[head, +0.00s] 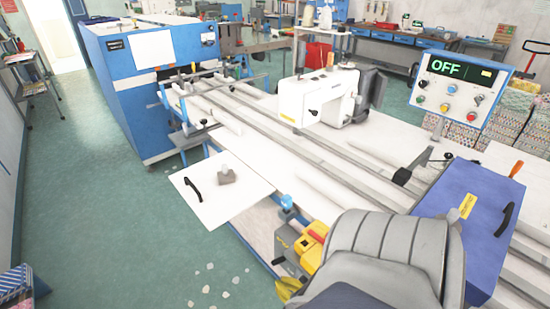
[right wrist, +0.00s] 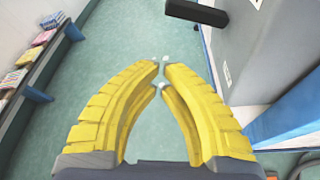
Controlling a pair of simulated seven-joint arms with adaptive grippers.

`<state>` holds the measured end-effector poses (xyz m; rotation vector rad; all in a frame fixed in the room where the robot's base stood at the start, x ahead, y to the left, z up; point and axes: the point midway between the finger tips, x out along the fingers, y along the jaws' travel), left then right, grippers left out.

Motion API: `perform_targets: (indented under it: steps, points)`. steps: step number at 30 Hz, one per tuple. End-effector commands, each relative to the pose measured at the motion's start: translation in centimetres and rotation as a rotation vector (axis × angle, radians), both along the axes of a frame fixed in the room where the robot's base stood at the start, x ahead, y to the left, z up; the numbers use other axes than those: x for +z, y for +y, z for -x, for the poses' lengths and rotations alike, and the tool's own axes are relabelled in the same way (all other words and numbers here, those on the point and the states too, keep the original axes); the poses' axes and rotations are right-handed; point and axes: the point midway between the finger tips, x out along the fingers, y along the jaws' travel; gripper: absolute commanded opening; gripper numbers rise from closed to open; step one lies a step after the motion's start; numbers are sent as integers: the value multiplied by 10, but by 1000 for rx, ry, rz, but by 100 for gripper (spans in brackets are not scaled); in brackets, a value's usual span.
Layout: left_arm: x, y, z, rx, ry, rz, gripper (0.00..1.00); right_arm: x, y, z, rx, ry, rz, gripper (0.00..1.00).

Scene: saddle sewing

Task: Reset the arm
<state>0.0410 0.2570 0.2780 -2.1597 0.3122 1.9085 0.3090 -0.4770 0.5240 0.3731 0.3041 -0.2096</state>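My right gripper (head: 286,290) shows in part at the bottom of the head view, beside the front edge of the sewing station and below my grey arm. In the right wrist view my right gripper (right wrist: 162,75) has yellow ribbed fingers that curve inward. Their tips almost meet and nothing is held between them. Green floor lies beyond the tips. My left gripper does not show in either view.
The white worktable (head: 250,140) with long rails, a sewing head (head: 325,95) and a blue cover (head: 470,215) fills the middle and right. A control panel (head: 460,85) reads OFF. A blue cabinet (head: 150,80) stands behind. Open floor (head: 90,190) lies at left.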

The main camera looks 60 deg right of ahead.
Motion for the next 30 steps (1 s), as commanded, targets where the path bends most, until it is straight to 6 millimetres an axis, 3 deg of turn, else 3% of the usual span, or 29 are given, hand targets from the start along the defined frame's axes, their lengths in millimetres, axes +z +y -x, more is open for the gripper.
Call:
perform_targets:
  steps: [3, 9, 19, 25, 30]
  points:
    - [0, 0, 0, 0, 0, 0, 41, 5, 2, 18, 0, 1, 1, 0]
    - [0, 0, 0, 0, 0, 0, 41, 11, 4, 37, -1, 0, 0, 0]
    - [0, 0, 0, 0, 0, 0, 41, 14, 5, 45, -17, -5, -43, 0]
    - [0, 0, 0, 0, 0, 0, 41, 1, -4, 52, -150, 3, -275, 0]
    - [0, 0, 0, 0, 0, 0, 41, -33, -4, 74, -360, 34, -587, 0]
